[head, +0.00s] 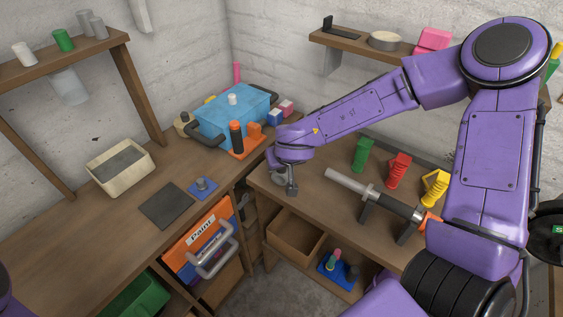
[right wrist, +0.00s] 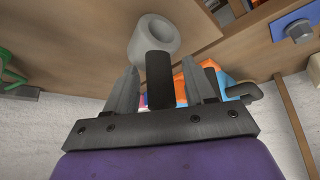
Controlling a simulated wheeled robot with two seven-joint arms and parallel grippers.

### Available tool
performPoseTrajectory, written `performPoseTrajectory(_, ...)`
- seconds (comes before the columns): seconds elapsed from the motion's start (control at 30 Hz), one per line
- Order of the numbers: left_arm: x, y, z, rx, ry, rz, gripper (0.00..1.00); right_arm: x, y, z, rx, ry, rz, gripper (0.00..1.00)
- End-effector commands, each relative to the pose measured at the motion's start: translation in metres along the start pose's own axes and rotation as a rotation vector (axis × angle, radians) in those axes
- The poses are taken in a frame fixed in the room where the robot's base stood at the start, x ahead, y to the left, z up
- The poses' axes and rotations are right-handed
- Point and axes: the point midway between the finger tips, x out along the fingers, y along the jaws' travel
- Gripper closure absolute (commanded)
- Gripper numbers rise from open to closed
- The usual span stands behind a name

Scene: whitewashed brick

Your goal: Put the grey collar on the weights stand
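My right gripper (head: 291,187) is beside the collar in the head view. In the wrist view its fingers (right wrist: 160,66) are apart, one on each side of the dark bar, with gaps showing. A grey bar (head: 347,186) on black supports (head: 367,214), possibly the weights stand, is to the right. My left gripper is not seen.
Green (head: 361,154), red (head: 398,170) and yellow (head: 435,188) objects stand behind the bar. A blue plate with a grey peg (head: 202,188) and a dark mat (head: 167,205) lie on the left bench. A blue toolbox (head: 222,117) stands in the corner.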

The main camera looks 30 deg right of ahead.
Motion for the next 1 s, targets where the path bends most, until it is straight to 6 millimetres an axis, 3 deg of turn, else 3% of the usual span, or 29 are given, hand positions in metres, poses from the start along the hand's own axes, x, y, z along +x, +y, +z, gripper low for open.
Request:
performPoseTrajectory(0.37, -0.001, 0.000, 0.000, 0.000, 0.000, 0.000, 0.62, -0.008, 0.000, -0.003, 0.000, 0.001, -0.002, 0.42)
performPoseTrajectory(0.8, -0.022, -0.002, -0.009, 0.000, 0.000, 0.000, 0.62, -0.111, 0.000, -0.004, 0.001, 0.001, -0.003, 0.42)
performPoseTrajectory(1.0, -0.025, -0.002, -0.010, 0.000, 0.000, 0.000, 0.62, -0.124, 0.000, -0.002, 0.000, -0.001, -0.001, 0.42)
